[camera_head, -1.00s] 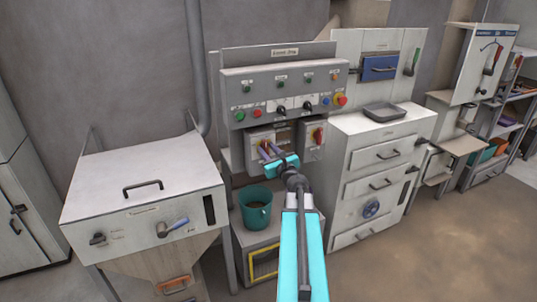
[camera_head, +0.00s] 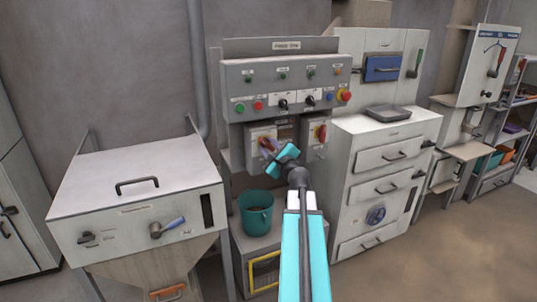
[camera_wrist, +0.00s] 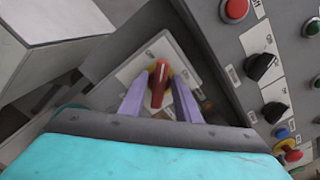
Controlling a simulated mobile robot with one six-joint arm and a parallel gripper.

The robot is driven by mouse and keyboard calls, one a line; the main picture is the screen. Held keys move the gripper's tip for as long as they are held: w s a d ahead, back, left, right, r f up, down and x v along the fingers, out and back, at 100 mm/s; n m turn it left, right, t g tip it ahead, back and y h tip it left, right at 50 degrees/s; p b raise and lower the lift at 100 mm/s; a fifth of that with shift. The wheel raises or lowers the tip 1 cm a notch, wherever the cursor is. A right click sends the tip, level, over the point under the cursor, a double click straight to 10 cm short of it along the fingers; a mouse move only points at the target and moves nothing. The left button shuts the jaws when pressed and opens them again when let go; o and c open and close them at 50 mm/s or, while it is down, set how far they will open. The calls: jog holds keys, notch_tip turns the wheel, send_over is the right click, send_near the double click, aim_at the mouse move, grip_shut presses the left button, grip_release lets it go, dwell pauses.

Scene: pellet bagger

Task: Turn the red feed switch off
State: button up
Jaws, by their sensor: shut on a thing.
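A red rotary switch handle (camera_wrist: 158,84) on a yellow base sits on a pale switch box (camera_head: 258,133) under the control panel (camera_head: 285,88). My gripper (camera_head: 268,146) is at this left box, and its purple fingers (camera_wrist: 160,100) are shut on the red handle, one on each side. In the head view my fingers and palm cover most of this handle. The palm is tilted, and the box looks tilted in the wrist view. The label on the box is too small to read.
A second box with a red switch (camera_head: 321,133) hangs just to the right. Knobs and buttons line the panel above, including a red mushroom button (camera_head: 345,95). A green bucket (camera_head: 257,212) stands below my gripper. A hopper (camera_head: 138,212) is at left, a drawer cabinet (camera_head: 384,178) at right.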

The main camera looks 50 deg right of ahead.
jog(key=n+b, duration=0.6)
jog(key=b, duration=0.1)
jog(key=n+b, duration=0.3)
jog(key=b, duration=0.1)
jog(key=shift+a+f, duration=0.15)
jog(key=shift+f, duration=0.25)
jog(key=o, duration=0.7)
jog(key=shift+r, duration=0.1)
